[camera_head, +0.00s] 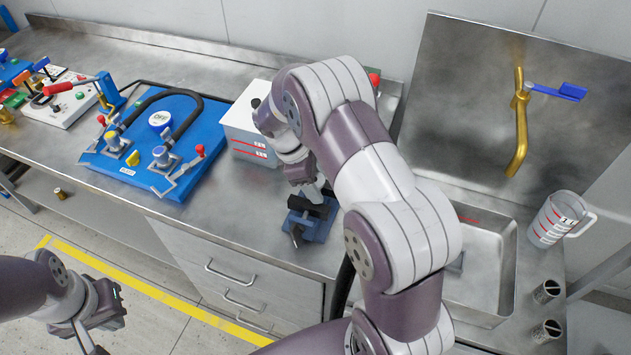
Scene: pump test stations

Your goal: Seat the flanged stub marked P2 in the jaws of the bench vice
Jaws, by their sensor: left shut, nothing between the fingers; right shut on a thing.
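The blue and dark bench vice (316,226) stands near the front edge of the steel bench, its handle toward the front. My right gripper (313,191) is directly above its jaws, pointing down. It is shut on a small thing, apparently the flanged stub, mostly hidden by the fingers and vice. I cannot read a P2 mark or tell whether the stub touches the jaws. Two short grey cylinders with dark tops (546,291) (547,331) stand at the right end of the bench; their labels are unreadable. My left gripper (112,304) is shut and empty, low in front of the bench.
A blue pump board (130,172) with a hose and valves lies left of a white box (245,135). A sink (492,285) with a brass tap (519,120) is at the right, beside a measuring jug (560,218). Bare bench (225,205) lies left of the vice.

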